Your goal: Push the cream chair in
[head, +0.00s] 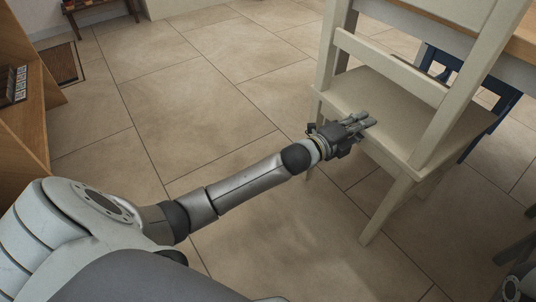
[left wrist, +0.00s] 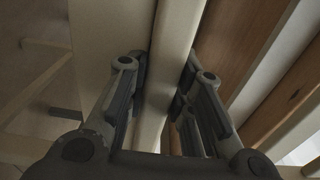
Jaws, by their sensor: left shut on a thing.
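The cream chair (head: 395,97) stands upright at the right of the head view, with its slatted back toward me and its seat toward the table (head: 521,45). My left gripper (head: 366,123) reaches in from the left to the rear edge of the seat, below the backrest. In the left wrist view, the fingers of the left gripper (left wrist: 166,72) are closed on both sides of a cream bar of the chair (left wrist: 176,35). The seat's far side is partly hidden by the backrest.
A blue chair (head: 508,101) stands beyond the cream chair, by the table. A wooden shelf (head: 22,118) with small items is at the left edge. A dark mat (head: 62,63) lies near it. The tiled floor (head: 200,95) between them is clear.

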